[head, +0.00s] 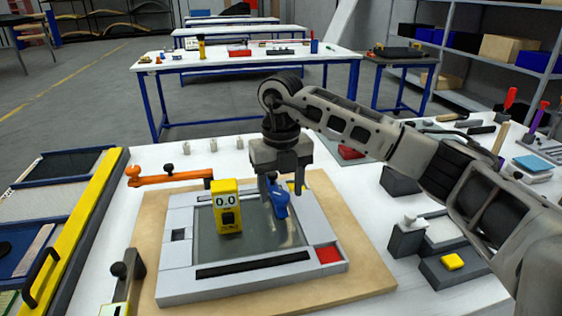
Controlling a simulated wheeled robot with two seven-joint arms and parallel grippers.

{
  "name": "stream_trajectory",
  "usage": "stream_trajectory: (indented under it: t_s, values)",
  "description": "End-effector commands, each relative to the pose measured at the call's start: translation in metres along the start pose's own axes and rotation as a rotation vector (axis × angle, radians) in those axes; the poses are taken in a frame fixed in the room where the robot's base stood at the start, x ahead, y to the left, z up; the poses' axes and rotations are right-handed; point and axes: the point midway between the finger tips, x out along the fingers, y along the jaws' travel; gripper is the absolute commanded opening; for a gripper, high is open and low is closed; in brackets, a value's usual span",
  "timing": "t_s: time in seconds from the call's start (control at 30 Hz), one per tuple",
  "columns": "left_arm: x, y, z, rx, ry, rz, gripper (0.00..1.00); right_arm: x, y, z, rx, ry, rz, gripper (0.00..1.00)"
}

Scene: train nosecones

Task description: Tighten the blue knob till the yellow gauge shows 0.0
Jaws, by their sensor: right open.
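The yellow gauge (227,207) stands upright on the dark plate of the grey fixture (178,282), and its display reads 0.0. The blue knob (278,197) is on the same fixture, to the right of the gauge. My right gripper (276,192) comes down from above at the knob, with its jaws open. The fingers partly overlap the knob, and I cannot tell whether they touch it. My left gripper is not in view.
The fixture sits on a wooden board (375,272) on the white table. An orange clamp (168,177) lies behind left. A yellow-edged tray (85,222) is at the left. Grey blocks (455,265) and tools crowd the right. Other tables stand behind.

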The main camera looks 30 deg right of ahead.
Motion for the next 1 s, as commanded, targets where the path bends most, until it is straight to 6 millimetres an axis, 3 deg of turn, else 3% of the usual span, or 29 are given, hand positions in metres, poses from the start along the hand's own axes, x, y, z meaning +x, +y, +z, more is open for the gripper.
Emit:
stream_trajectory:
  t_s: [0.27,0.4,0.6,0.8,1.0]
  values:
    - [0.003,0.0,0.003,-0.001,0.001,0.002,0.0,-0.056,0.001,0.001,0.0,-0.007,0.004,0.56]
    - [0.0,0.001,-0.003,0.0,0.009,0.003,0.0,-0.093,0.0,0.001,0.001,-0.007,0.002,0.56]
    - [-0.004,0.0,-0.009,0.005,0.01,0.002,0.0,-0.134,0.0,0.0,0.001,-0.005,0.001,0.56]
    - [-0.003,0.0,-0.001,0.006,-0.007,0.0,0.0,-0.152,0.0,0.0,0.0,-0.002,0.001,0.56]
    - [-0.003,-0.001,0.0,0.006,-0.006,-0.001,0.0,-0.154,0.0,0.0,0.0,0.0,0.001,0.56]
